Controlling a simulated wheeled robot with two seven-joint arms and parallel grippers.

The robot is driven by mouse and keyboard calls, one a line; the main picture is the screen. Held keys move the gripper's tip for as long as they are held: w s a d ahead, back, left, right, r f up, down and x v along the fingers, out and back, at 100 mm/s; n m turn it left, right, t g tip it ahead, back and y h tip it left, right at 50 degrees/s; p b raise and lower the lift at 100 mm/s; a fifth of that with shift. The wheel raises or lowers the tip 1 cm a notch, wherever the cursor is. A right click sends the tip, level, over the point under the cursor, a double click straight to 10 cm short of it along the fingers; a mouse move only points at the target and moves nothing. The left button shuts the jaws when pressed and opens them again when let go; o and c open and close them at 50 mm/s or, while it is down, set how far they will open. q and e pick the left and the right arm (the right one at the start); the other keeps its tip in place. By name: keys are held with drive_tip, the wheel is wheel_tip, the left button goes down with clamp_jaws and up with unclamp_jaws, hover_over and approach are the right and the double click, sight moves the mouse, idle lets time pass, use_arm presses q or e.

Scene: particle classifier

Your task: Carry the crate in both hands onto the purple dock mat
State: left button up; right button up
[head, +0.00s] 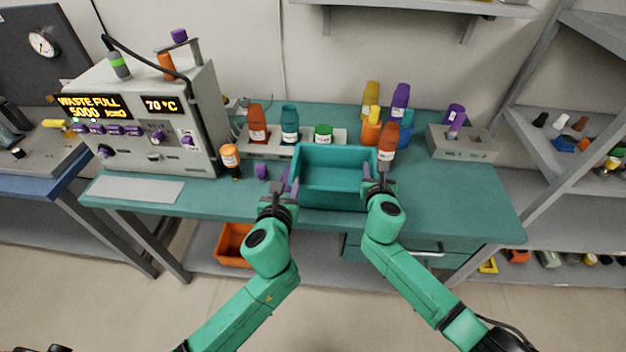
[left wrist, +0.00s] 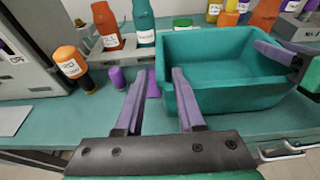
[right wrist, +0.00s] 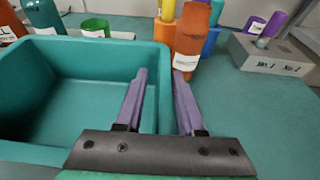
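The teal crate (head: 340,199) sits on the teal bench near its front edge and looks empty inside. My left gripper (head: 285,190) is open at the crate's left wall; in the left wrist view its right finger overlaps that wall (left wrist: 167,95), and contact is unclear. My right gripper (head: 377,180) is open at the right wall; in the right wrist view one finger is inside and one outside the wall (right wrist: 158,75), with gaps showing. A small purple patch (left wrist: 153,86) shows left of the crate; I cannot tell whether it is the dock mat.
An orange-capped bottle (head: 230,158) and a purple cap (head: 262,172) stand left of the crate. Several bottles stand behind it, and a red-brown bottle (head: 388,143) is close at its back right corner. The bench right of the crate (head: 455,195) is clear.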

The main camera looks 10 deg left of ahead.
drive_tip(key=shift+s, duration=0.1)
use_arm(q)
drive_tip(key=shift+s+r, duration=0.2)
drive_tip(key=shift+s, duration=0.5)
use_arm(e)
drive_tip(key=v, duration=1.2)
use_arm(q)
drive_tip(key=s+a+p, duration=0.1)
drive_tip(key=s+a+r+p, duration=0.1)
drive_tip(key=s, duration=0.1)
drive_tip(key=shift+a+r+p, duration=0.2)
drive_tip(key=shift+a+p, duration=0.15)
use_arm(e)
drive_tip(key=s+d, duration=0.1)
drive_tip(key=s+d+r, duration=0.1)
drive_tip(key=shift+s+d+r, duration=0.2)
drive_tip(key=shift+s+d, duration=0.15)
drive_tip(key=shift+s, duration=0.05)
use_arm(q)
drive_tip(key=shift+w, duration=0.1)
